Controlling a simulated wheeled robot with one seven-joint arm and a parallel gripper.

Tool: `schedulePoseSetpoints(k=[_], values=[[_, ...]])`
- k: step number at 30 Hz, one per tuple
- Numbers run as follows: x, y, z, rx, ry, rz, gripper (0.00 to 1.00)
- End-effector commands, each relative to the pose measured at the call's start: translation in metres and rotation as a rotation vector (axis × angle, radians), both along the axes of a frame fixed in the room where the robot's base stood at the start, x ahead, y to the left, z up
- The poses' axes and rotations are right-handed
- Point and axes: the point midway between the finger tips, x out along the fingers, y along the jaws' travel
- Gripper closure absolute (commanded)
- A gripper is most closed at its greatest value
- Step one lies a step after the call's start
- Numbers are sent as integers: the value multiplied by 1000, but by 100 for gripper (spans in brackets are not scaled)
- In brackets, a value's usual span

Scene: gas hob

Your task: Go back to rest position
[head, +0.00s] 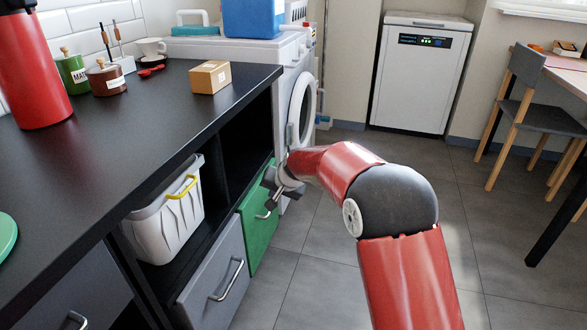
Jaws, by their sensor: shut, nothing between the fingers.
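My gripper (272,194) is at the end of my red and grey arm, low in front of the counter. It is shut and empty. It is close to the green drawer front (258,228) and its metal handle (268,209). I cannot tell whether it touches the handle. The green front sits below an open black shelf space, and part of it is hidden behind my gripper.
The black counter (120,130) runs along the left, with a cardboard box (210,77) near its edge. A white bin (165,225) sits in an open shelf. A washing machine (262,52) stands behind. The grey floor (490,235) at right is clear up to the chair (533,108).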

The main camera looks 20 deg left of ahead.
Motion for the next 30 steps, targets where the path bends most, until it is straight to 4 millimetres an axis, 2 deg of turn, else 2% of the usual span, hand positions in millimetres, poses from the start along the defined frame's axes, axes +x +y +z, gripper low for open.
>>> schedulePoseSetpoints(k=[2,5,8,11,15,17,21,25,30], values=[[-1,-2,3,-1,-1,-1,100],[-2,-18,19,-9,-10,-5,100],[-11,-52,50,-29,-22,-13,100],[-31,-102,89,-64,-38,-23,100],[-73,-173,132,-123,-54,-41,100],[-95,-202,147,-149,-59,-50,100],[-152,-263,170,-213,-68,-75,100],[-210,-313,178,-276,-71,-104,100],[-285,-361,170,-357,-64,-145,100]])
